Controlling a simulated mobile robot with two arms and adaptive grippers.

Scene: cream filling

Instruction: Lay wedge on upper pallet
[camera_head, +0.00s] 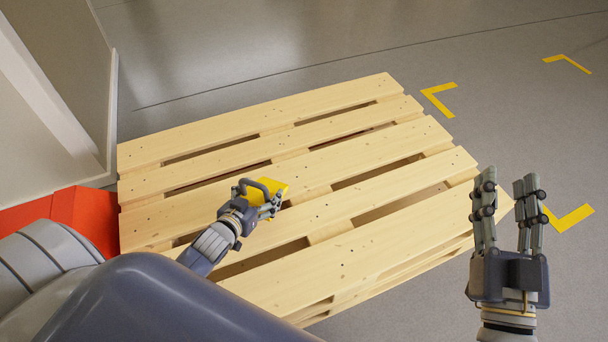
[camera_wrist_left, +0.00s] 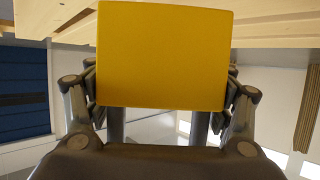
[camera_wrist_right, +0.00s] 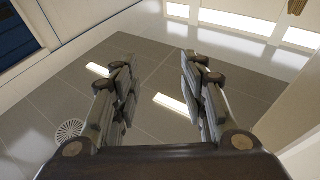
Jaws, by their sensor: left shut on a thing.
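The yellow wedge (camera_head: 275,187) is in my left gripper (camera_head: 262,201), over the left middle part of the wooden pallet's slatted top (camera_head: 310,215). In the left wrist view the wedge (camera_wrist_left: 163,55) fills the space between the fingers of my left gripper (camera_wrist_left: 160,100), which is shut on it. The pallet edge (camera_wrist_left: 270,28) runs behind the wedge there. I cannot tell whether the wedge touches the slats. My right gripper (camera_head: 508,195) is open and empty beyond the pallet's right corner; its spread fingers (camera_wrist_right: 158,95) also show in the right wrist view.
A red block (camera_head: 85,213) stands at the pallet's left, next to a pale wall (camera_head: 45,110). Yellow corner marks (camera_head: 438,98) lie on the grey floor (camera_head: 520,120) to the right. Most of the pallet top is bare, with gaps between its slats.

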